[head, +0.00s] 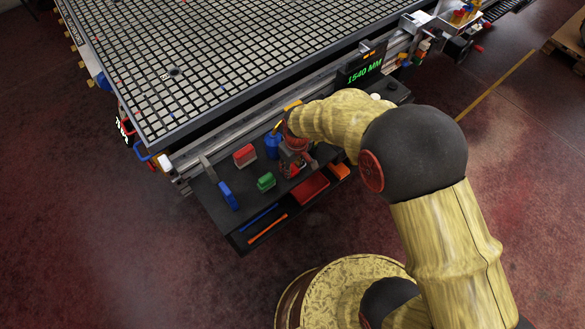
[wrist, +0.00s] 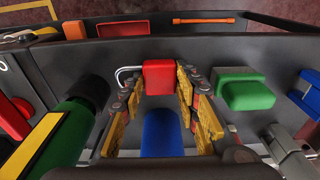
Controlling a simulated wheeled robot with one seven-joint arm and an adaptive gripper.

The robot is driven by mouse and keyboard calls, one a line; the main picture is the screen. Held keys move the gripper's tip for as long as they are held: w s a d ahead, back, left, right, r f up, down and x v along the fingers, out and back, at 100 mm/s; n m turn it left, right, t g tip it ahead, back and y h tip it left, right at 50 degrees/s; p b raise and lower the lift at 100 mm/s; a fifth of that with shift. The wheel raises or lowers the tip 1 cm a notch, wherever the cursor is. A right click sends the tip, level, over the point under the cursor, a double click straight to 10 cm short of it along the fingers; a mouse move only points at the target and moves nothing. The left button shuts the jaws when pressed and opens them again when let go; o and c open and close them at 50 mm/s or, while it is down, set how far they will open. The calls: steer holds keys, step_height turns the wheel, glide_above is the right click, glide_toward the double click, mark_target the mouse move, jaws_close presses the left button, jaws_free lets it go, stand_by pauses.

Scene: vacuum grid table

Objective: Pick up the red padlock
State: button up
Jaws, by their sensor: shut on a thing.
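The red padlock (wrist: 158,76) is between the fingertips of my gripper (wrist: 161,88) in the wrist view. Its silver shackle (wrist: 124,75) sticks out to the left. The yellow-and-dark fingers are shut on its red body, one on each side. In the head view my gripper (head: 293,165) is low over the dark tool shelf (head: 212,190) beside the grid table. My arm and gripper largely hide the padlock there. I cannot tell whether the padlock touches the shelf.
A green block (wrist: 245,92) is close to the right of the fingers in the wrist view. A dark green cylinder (wrist: 75,130) is on the left, and a blue object (wrist: 161,132) is between the fingers. A red block (head: 245,155) stands on the shelf. The grid table (head: 150,122) rises behind.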

steer(key=c, duration=0.6)
